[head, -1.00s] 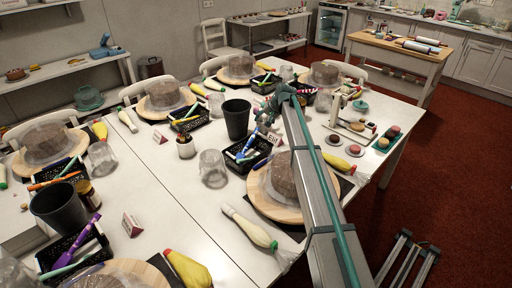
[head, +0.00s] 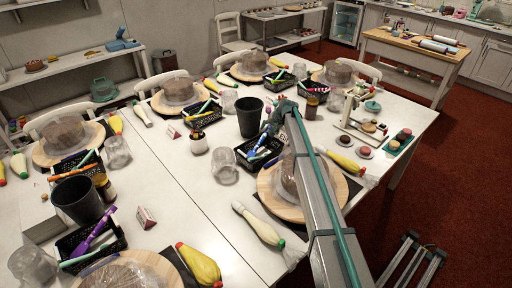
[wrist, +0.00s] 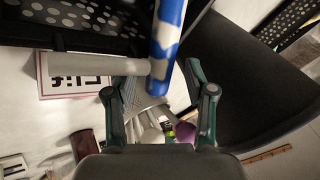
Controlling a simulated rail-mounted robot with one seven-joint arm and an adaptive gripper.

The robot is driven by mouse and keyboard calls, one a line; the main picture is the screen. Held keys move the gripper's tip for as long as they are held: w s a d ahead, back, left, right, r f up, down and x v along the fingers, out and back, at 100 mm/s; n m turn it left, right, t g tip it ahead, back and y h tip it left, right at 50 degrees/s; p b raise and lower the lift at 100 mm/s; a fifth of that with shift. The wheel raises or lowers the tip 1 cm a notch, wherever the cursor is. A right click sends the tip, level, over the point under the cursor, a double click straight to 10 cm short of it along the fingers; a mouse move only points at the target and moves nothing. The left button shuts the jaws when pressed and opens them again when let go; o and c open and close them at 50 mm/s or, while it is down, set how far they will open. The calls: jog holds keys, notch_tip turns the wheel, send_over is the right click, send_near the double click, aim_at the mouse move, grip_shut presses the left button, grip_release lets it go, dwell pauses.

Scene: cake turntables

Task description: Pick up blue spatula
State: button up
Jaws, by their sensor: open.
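The blue spatula (wrist: 167,40) shows in the wrist view as a blue-and-white handle running down from the top edge. Its lower end lies between the fingers of my gripper (wrist: 158,82), which are apart, one on each side. I cannot tell whether they touch it. In the head view, blue shows at the black basket (head: 250,164) just below my gripper (head: 274,116), whose fingers are partly hidden by my arm. The basket's perforated wall (wrist: 85,20) fills the wrist view's upper left. The spatula's far end is out of the wrist view.
A pale handle (wrist: 92,65) lies crosswise left of the blue one, over a name card (wrist: 75,88). A dark cup (head: 250,118) stands close by; a large dark shape fills the wrist view's right. A clear glass (head: 224,167) and a cake board (head: 284,207) flank the basket.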

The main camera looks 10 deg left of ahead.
jog(key=shift+f, duration=0.15)
jog(key=shift+c, duration=0.4)
grip_shut()
